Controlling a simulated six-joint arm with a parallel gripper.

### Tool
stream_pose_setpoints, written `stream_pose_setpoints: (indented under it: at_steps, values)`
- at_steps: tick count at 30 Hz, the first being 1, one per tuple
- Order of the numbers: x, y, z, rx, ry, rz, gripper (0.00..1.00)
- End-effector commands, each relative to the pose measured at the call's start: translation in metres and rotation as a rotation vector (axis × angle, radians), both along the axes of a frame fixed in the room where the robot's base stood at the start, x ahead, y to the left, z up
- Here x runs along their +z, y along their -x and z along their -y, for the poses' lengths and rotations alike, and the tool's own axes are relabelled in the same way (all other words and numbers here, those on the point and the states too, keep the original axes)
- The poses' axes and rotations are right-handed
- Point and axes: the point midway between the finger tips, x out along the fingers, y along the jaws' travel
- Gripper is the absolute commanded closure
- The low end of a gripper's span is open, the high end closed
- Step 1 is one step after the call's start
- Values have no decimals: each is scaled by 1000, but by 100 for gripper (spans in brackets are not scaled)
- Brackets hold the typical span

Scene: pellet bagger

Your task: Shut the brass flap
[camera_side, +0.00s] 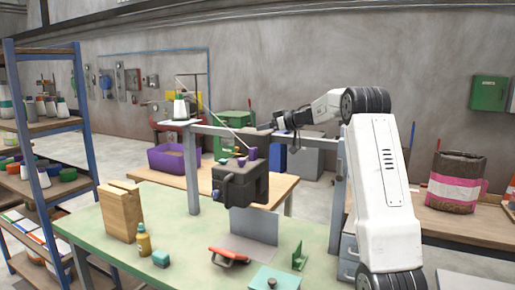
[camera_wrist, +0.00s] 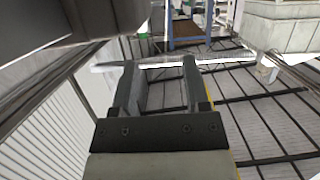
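My gripper (camera_side: 268,126) is high above the green-topped bench, beside the top of a grey metal frame (camera_side: 262,136). In the wrist view my gripper (camera_wrist: 160,70) has its two fingers apart, with nothing clearly held between them. A dark boxy machine (camera_side: 240,185) with purple parts on top hangs or stands at the frame's middle, below and left of my gripper. I cannot make out a brass flap in either view, so its position is not clear.
A purple bin (camera_side: 168,160) is behind. A shelf rack (camera_side: 85,140) stands left.

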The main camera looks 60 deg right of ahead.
Motion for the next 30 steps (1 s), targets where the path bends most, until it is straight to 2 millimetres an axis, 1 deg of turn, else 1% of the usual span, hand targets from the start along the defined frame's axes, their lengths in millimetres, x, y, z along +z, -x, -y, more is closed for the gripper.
stream_pose_setpoints:
  at_steps: [5,8,12,18,24,30]
  values:
    - [7,-15,9,-69,23,23,39]
    - [13,-28,18,-138,40,43,39]
    - [24,-47,32,-262,59,76,39]
    - [38,-69,49,-449,66,115,39]
    - [47,-85,59,-635,46,136,39]
    - [50,-96,60,-813,3,133,39]
